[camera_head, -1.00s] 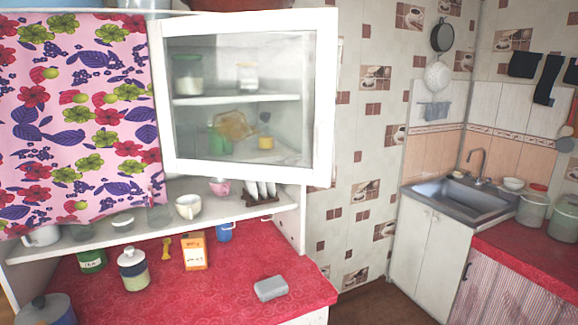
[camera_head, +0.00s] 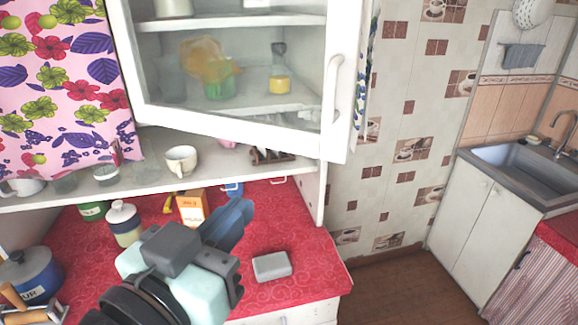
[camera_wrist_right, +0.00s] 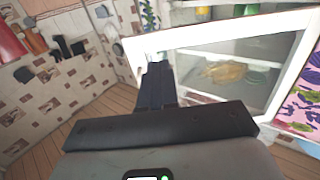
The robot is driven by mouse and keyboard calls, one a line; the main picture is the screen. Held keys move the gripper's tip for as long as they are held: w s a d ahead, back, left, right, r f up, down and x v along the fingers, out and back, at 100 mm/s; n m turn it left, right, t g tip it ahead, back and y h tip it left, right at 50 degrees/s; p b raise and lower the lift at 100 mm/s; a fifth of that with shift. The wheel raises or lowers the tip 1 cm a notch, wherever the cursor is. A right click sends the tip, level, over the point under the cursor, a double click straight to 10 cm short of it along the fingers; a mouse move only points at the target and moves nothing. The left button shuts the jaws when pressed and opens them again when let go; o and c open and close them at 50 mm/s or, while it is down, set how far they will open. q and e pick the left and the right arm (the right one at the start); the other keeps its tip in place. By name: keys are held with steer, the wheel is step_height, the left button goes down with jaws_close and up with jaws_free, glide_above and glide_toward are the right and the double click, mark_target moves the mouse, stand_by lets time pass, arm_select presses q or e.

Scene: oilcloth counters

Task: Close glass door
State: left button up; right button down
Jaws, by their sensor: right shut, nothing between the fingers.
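The glass door (camera_head: 338,90) has a white frame and a handle (camera_head: 335,88) on its right side. In the head view it stands partly open at the upper middle, with shelves and jars showing through the glass. The door also shows in the right wrist view (camera_wrist_right: 285,100), beyond my fingers. My right gripper (camera_head: 240,215) is in the head view, low and in front of the red counter, below the door and apart from it. Its blue fingers are shut and empty; they also show in the right wrist view (camera_wrist_right: 156,85). My left gripper is not in view.
The red counter (camera_head: 310,262) holds a grey box (camera_head: 272,266), an orange carton (camera_head: 191,207), a white-lidded jar (camera_head: 124,223) and a blue pot (camera_head: 28,275). A flowered curtain (camera_head: 60,90) hangs left. A sink (camera_head: 525,170) stands at the right, with open floor before it.

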mark_target(293, 151)
steer(key=p+x, duration=0.3)
steer(key=x, duration=1)
steer(key=shift+w+d, duration=0.15)
steer(key=shift+w, duration=0.1)
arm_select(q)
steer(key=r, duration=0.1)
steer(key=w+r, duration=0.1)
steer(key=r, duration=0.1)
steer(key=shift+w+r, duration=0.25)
